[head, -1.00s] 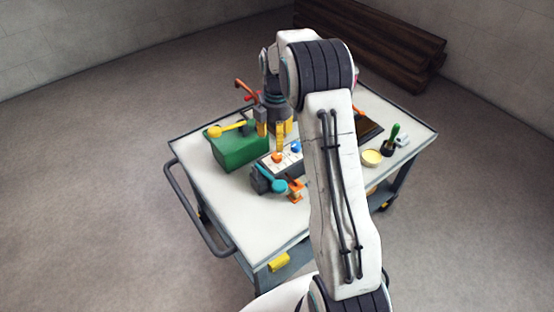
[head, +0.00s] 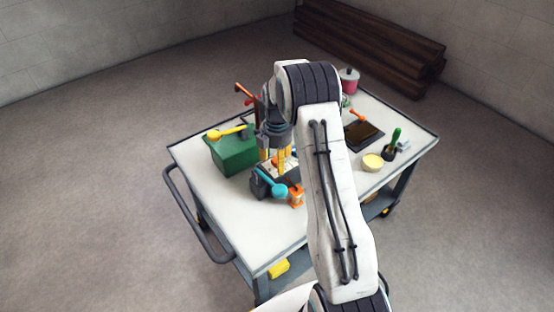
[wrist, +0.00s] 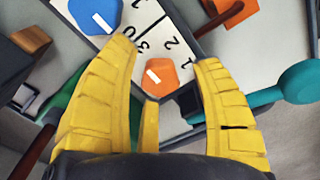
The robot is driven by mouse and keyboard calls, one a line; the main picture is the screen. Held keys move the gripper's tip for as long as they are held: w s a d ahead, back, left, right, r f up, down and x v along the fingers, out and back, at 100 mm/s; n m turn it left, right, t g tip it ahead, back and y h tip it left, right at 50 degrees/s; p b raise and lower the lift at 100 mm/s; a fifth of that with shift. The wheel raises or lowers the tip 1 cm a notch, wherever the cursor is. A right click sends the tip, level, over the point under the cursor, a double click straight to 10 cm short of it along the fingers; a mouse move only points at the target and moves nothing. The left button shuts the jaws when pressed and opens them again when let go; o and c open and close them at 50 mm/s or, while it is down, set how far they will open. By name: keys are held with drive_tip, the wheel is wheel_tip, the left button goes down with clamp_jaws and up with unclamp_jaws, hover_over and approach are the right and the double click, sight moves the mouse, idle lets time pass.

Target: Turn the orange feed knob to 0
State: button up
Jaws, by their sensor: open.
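The orange feed knob (wrist: 161,76) sits on a white dial plate (wrist: 150,22) with black numbers and ticks; 0, 1 and 2 can be read beside it. A white mark shows on the knob's face. My gripper (wrist: 165,85) is open, its yellow fingers spread around the knob's near side in the wrist view; whether they touch it I cannot tell. In the head view my gripper (head: 275,158) points down over the panel and mostly hides the knob (head: 276,161). A blue knob (wrist: 95,14) is on the same panel.
A teal lever (head: 276,189) and an orange part (head: 296,194) stand close in front of the panel. A green box (head: 232,153) with a yellow lever (head: 226,132) is to the left. The cart's front top is clear.

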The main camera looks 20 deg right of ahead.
clamp_jaws()
idle(0.7)
